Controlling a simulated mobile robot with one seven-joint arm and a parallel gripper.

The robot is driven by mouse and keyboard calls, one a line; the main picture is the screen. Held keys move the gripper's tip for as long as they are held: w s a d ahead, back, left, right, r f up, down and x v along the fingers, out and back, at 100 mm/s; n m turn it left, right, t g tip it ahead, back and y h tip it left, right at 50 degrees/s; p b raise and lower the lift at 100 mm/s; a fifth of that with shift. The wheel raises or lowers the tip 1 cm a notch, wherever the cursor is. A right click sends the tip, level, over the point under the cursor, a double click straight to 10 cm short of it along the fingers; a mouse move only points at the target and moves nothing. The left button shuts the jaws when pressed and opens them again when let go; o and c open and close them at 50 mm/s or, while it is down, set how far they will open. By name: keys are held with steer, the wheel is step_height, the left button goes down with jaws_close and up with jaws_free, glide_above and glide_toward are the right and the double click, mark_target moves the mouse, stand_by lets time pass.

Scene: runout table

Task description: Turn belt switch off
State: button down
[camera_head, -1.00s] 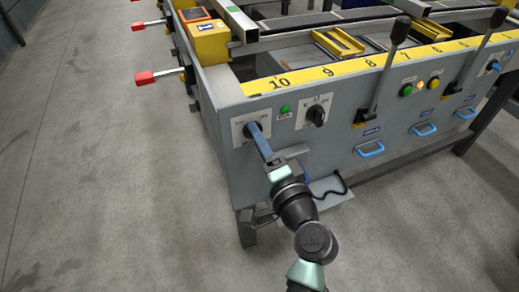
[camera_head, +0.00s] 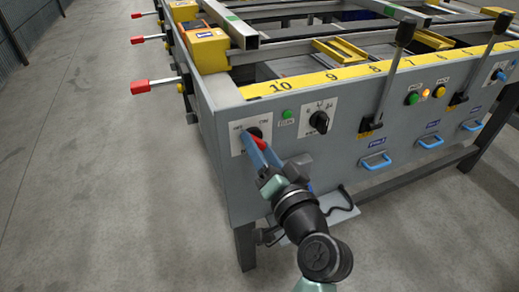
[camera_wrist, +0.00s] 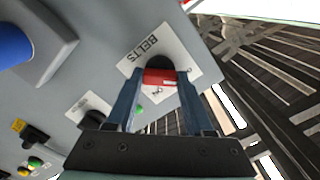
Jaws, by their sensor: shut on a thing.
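The belt switch (camera_head: 253,131) is a dark round knob with a red handle on a white plate at the left end of the grey front panel. The plate carries OFF and ON marks. In the wrist view the plate reads BELTS, and the red handle (camera_wrist: 160,77) lies between my two blue fingers. My gripper (camera_head: 259,146) is shut on this handle, one finger on each side. It reaches the panel from the front and below. The fingers hide part of the knob, so its exact setting is hard to read.
A second black rotary switch (camera_head: 319,122) and a green button (camera_head: 287,114) sit just to the right. Two tall black-handled levers (camera_head: 392,75) and blue pull handles (camera_head: 375,161) stand farther right. Red-tipped levers (camera_head: 140,87) stick out at the left. The floor at left is clear.

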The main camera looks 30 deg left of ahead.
stand_by(0.3)
steer(key=shift+c, duration=1.4)
jaws_free()
steer(key=p+v, duration=0.2)
steer(key=v, duration=1.1)
steer(key=shift+p, duration=0.4)
